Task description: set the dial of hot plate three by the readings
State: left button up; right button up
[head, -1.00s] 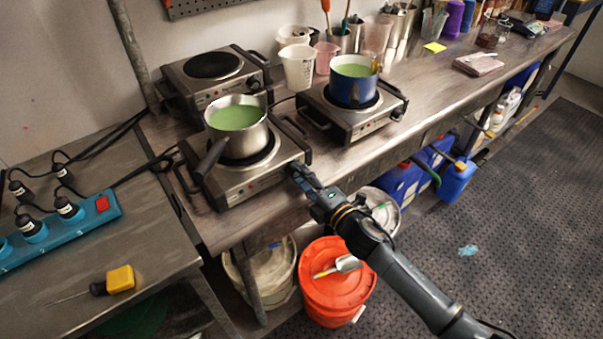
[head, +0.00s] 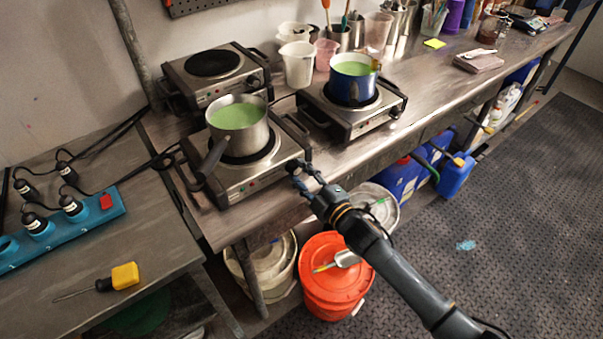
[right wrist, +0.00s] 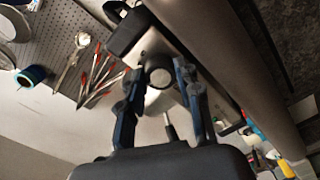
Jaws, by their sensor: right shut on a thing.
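The near hot plate (head: 237,189) carries a steel pot (head: 257,131) of green liquid. My right gripper (head: 303,168) is at its front right corner. In the right wrist view its fingers (right wrist: 160,82) stand on either side of a round dial (right wrist: 158,76) and are shut on it. In the head view the fingers hide the dial, so its setting cannot be read. A second hot plate (head: 352,123) holds a blue pot (head: 353,90) of green liquid. A third hot plate (head: 222,88) at the back is bare. Plate numbers are not legible. My left gripper is out of view.
White beakers (head: 297,65) stand behind the plates. An orange bucket (head: 325,291) is below the bench edge. The floor at right is mostly clear.

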dwell(0.3)
jog(key=o, duration=1.2)
jog(key=shift+c, duration=0.2)
jog(key=v, duration=1.2)
